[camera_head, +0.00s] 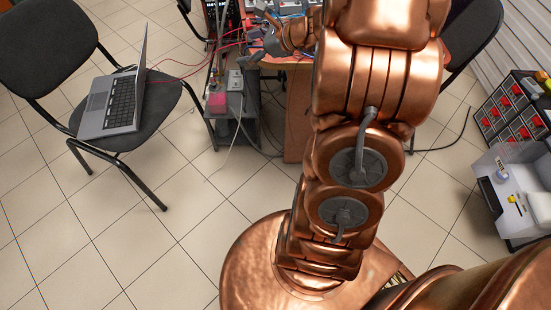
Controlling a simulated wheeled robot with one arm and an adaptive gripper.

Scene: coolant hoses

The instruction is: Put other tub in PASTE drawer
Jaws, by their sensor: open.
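My gripper (262,45) is at the top of the view, over the cluttered workbench. It looks open, though its fingers are small and partly lost among the cables, and I see nothing clearly held in it. A small pale tub-like item (502,174) with a bluish edge lies in the light grey open container (527,160) at the right edge. I cannot tell whether this is the tub of the task. A drawer unit (508,108) with several small red-fronted drawers stands just behind the container. No PASTE label is readable.
The workbench (298,85) holds cables and instruments; my arm hides part of it. A pink box (217,102) sits on a grey unit at its left. A laptop (112,103) rests on a black chair (50,45).

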